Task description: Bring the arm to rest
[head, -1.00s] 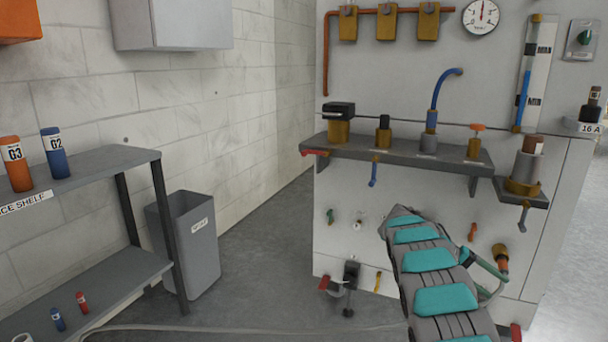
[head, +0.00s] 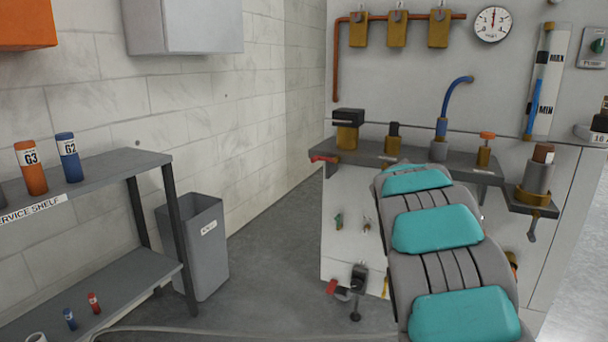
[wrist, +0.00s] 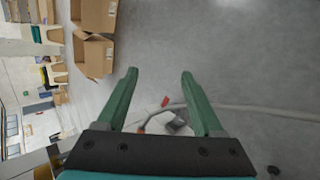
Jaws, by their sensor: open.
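My arm, grey with teal pads, rises from the bottom right of the head view in front of the washer cabinet (head: 350,245). The end of the arm is hidden in the head view. In the wrist view my gripper (wrist: 160,80) shows two green fingers spread apart, with nothing between their tips but grey floor. A pale hose or cable (wrist: 250,108) runs across the floor beyond the fingers.
The service shelf (head: 95,170) stands at left with canisters G3 (head: 31,168) and G2 (head: 69,158). A grey bin (head: 200,250) stands between shelf and cabinet. Cardboard boxes (wrist: 93,55) are at the wrist view's upper left.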

